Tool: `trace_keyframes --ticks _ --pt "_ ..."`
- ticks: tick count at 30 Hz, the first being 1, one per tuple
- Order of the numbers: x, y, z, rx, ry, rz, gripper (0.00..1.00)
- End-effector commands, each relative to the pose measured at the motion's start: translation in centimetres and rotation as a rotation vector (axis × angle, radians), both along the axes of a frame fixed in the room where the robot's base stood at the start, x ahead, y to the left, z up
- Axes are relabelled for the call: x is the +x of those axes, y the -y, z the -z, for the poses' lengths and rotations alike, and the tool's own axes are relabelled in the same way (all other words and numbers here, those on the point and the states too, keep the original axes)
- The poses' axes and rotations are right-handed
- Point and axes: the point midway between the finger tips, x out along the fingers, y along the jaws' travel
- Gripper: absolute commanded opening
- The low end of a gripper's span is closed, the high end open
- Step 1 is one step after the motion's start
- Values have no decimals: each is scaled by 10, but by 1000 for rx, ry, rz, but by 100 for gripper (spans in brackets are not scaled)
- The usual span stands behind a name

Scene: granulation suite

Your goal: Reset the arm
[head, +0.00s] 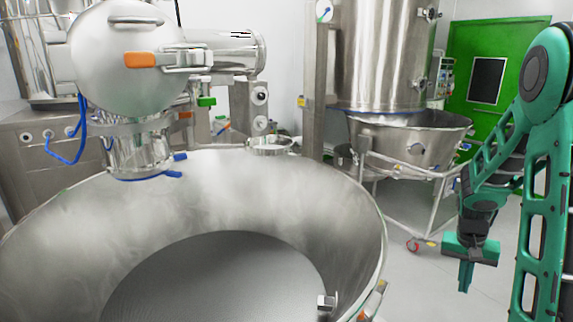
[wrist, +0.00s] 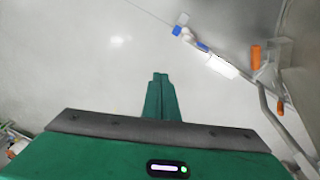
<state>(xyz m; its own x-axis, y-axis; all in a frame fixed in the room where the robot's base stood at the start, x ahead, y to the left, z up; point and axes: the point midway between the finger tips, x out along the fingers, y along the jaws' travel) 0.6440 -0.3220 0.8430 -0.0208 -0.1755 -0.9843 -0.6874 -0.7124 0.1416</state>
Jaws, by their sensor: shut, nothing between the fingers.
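My green arm stands at the right of the head view, folded with its end hanging down. My gripper (head: 465,280) points down over the pale floor, to the right of the large steel bowl (head: 374,215) and apart from it. In the wrist view my gripper (wrist: 160,80) shows its two green fingers together, with nothing between them. Only floor lies beyond the fingertips there.
A steel vessel on a wheeled frame (head: 410,140) stands behind, near a green door (head: 485,80). A steel machine with an orange-handled round cover (head: 115,45) is at the back left. The wrist view shows an orange handle (wrist: 256,57) at right. Floor (head: 420,285) between bowl and arm is clear.

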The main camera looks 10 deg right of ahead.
Motion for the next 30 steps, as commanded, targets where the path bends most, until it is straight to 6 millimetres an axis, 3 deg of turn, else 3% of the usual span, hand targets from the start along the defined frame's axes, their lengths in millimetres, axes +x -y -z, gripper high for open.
trace_keyframes --ticks 1,6,15,24,30 --pt "-9 -8 -16 3 4 -10 0" --pt "-46 -35 -55 27 -1 -39 0" --pt "-120 -84 -105 83 -4 -97 0" --pt "-193 -131 -128 154 0 -168 0" --pt "-221 -146 -131 183 -1 -197 0"
